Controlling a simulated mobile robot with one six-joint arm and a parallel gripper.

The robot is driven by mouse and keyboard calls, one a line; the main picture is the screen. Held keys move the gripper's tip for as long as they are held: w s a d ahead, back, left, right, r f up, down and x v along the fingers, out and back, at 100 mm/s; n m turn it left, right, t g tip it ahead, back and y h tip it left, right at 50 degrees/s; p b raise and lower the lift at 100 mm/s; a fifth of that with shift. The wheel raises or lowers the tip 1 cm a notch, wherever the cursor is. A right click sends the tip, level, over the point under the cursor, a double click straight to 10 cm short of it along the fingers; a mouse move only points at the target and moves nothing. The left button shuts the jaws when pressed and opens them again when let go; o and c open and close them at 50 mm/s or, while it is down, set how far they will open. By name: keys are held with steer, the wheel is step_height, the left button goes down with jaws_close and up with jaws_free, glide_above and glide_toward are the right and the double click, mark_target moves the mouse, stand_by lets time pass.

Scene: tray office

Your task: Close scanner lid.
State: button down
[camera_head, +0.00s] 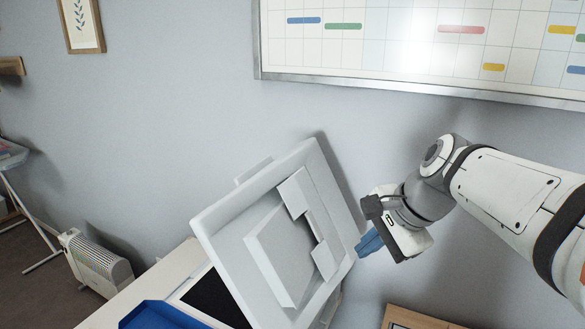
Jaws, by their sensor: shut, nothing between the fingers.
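The scanner lid (217,216) is light grey and stands raised and tilted over the scanner, with its inner side and pale raised pads facing the camera. The dark scanner glass (214,297) shows below it. My gripper (364,247) has blue fingers that are shut and empty. It is at the right edge of the lid, and I cannot tell whether the fingertips touch it. The lid hides most of the scanner body.
A blue tray (160,317) lies on the white desk (140,294) left of the scanner. A wooden-edged item (410,318) is at the bottom right. A whiteboard planner (420,45) hangs on the wall behind. A white heater (97,262) stands on the floor at left.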

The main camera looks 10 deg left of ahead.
steer(key=w+a+r+m+y, duration=0.3)
steer(key=w+a+r+m, duration=0.2)
steer(key=w+r, duration=0.15)
steer(key=m+y+b, duration=0.2)
steer(key=m+y, duration=0.2)
steer(key=m, duration=0.2)
glide_toward(257, 166)
steer(key=shift+t, duration=0.3)
steer(key=x, duration=0.4)
steer(key=p+x, duration=0.1)
steer(key=x, duration=0.1)
steer(key=shift+s+a+f, duration=0.15)
steer(key=shift+a+f, duration=0.15)
steer(key=shift+a, duration=0.1)
steer(key=shift+h+p, duration=0.3)
steer(key=shift+p, duration=0.1)
